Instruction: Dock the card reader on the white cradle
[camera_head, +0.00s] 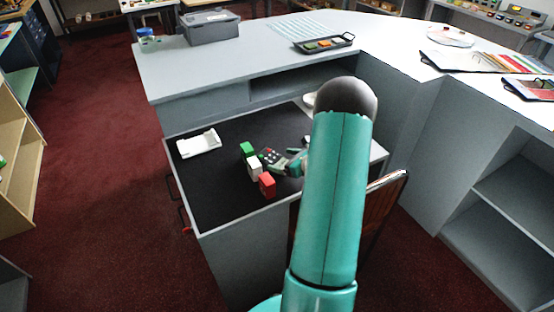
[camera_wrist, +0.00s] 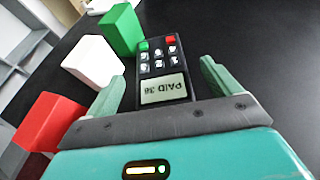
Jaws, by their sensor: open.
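The card reader (camera_head: 271,157) is a small black keypad device on the black work surface, beside a row of blocks. The white cradle (camera_head: 198,143) lies at the left back of the black surface, apart from the reader. A white edge at the wrist view's top may be the cradle.
Green (camera_head: 247,149), white (camera_head: 254,167) and red (camera_head: 267,184) blocks stand in a row left of the reader, close to my gripper. Black surface (camera_head: 215,185) is clear between blocks and cradle. A grey box (camera_head: 210,27) and a tray (camera_head: 323,44) sit on the higher counter.

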